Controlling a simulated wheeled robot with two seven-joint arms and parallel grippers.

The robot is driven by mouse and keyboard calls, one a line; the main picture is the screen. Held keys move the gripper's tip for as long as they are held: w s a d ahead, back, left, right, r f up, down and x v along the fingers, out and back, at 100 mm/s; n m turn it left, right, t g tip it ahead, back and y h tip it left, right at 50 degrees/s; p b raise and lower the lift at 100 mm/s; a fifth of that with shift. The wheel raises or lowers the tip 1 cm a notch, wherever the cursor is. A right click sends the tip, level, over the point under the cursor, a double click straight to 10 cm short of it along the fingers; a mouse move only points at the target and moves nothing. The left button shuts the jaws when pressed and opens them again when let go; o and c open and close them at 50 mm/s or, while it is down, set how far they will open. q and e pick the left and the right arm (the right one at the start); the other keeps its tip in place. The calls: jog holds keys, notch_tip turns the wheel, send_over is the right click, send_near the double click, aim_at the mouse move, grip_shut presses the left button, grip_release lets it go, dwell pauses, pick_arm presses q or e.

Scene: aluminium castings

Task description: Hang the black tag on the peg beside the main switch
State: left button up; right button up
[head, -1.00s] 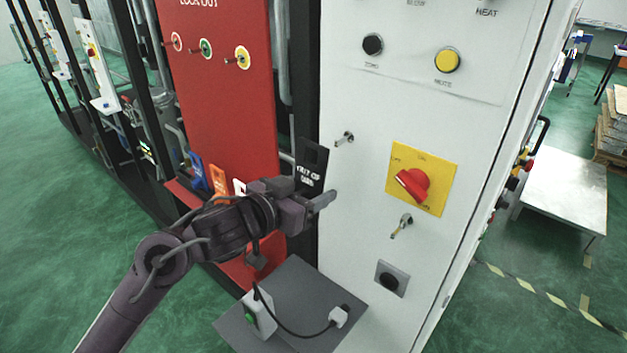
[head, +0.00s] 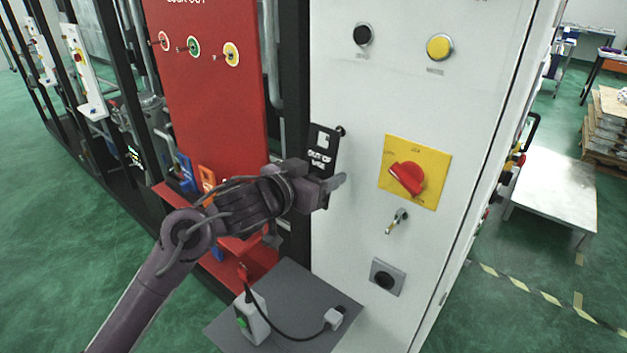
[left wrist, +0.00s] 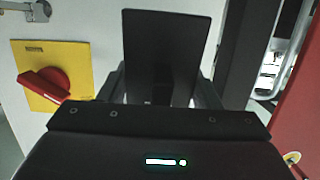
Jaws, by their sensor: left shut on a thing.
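The black tag (head: 321,163), with white lettering and a pale square near its top, is upright in my left gripper (head: 333,184), which is shut on its lower part. The peg (head: 341,130) sticks out of the white panel left of the main switch, right at the tag's upper right edge. I cannot tell whether they touch; most of the peg is hidden. The main switch is a red knob (head: 406,178) on a yellow plate (head: 432,160). In the left wrist view the tag's plain back (left wrist: 163,50) stands between the fingers, with the switch (left wrist: 45,88) at left.
A lock with a key (head: 397,221) and a dark round socket (head: 385,277) sit below the switch. The red lockout board (head: 208,100) is left of a black post. A grey shelf (head: 285,283) with a corded box (head: 251,318) lies below my gripper.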

aim_at(339, 167)
pick_arm(q)
jog(key=shift+b+x, duration=0.45)
jog(key=shift+x, duration=0.35)
jog(key=shift+w+d+f, duration=0.2)
jog(key=shift+w+d, duration=0.15)
jog(key=shift+w, duration=0.1)
jog(key=shift+w+d+f, duration=0.1)
jog(key=shift+f, duration=0.05)
jog(key=o, duration=1.1)
jog(key=shift+c, duration=0.2)
